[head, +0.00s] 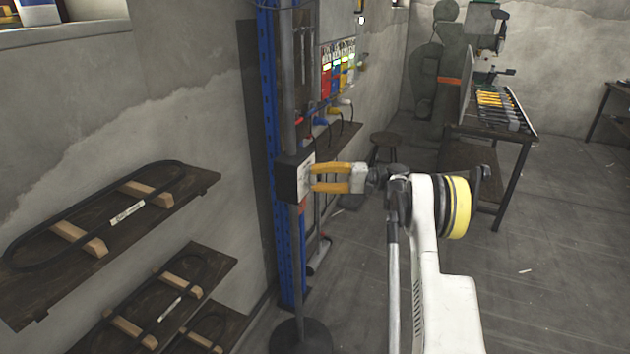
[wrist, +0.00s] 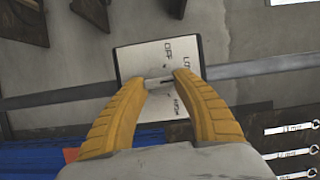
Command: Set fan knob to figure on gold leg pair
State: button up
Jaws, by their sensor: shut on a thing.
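The fan control box (head: 293,178) is a dark box with a pale face, fixed on a grey upright pole. In the wrist view its white face (wrist: 130,60) shows the printed words OFF, LO, cut off by my finger, and what looks like HIGH. The grey fan knob (wrist: 158,74) is at the middle of that face. My gripper (head: 312,178), with yellow-orange fingers, is shut on the knob, one finger on each side. The fingers hide part of the knob and labels, and I cannot tell its setting. I cannot make out a gold leg pair or its figure.
A blue rack post (head: 287,250) stands behind the pole, whose round base (head: 301,337) is on the floor. Wall shelves with belts (head: 150,213) are at left. A bench with yellow-handled tools (head: 497,104) stands back right. The floor at right is mostly clear.

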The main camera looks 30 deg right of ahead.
jog(key=shift+f+m+t+y+b, duration=0.1)
jog(key=shift+m+t+y+b, duration=0.2)
jog(key=shift+m, duration=0.8)
jog(key=shift+m+t+y+b, duration=0.2)
jog(key=shift+m+y+b, duration=0.15)
jog(key=shift+m, duration=0.75)
jog(key=o, duration=1.2)
jog(key=shift+a, duration=0.15)
jog(key=v, duration=1.2)
